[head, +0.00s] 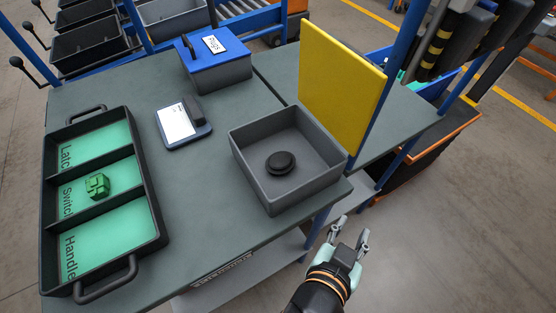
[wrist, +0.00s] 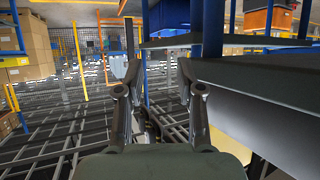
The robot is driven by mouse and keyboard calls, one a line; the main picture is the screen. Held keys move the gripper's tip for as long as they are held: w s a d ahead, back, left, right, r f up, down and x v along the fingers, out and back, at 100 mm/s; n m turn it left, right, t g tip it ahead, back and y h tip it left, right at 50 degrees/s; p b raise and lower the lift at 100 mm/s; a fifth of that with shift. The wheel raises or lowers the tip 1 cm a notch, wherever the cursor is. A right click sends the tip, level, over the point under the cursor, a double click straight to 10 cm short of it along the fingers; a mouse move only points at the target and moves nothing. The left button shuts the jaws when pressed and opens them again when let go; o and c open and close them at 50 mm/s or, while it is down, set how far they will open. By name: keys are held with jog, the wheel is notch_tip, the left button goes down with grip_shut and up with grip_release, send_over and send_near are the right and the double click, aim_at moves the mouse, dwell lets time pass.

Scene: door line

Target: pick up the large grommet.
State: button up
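The large grommet is likely the round black part (head: 281,162) that lies in the open grey bin (head: 247,172) on the table. It looks like a disc with a smaller raised top. My gripper (head: 350,234) is off the table's front right edge, apart from the bin and to the lower right of it in the head view. Its two fingers are spread and nothing is between them. In the wrist view my gripper (wrist: 160,88) also shows open and empty, and the grommet is not visible there.
A yellow panel (head: 338,82) stands upright behind the bin. A black tray (head: 157,220) with green compartments holds a green part (head: 97,186) in its Switch section. A blue-lidded box (head: 217,62) and a clipboard-like device (head: 176,128) stand on the table (head: 200,235).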

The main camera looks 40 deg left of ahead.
dwell(0.4)
jog(key=o, duration=0.9)
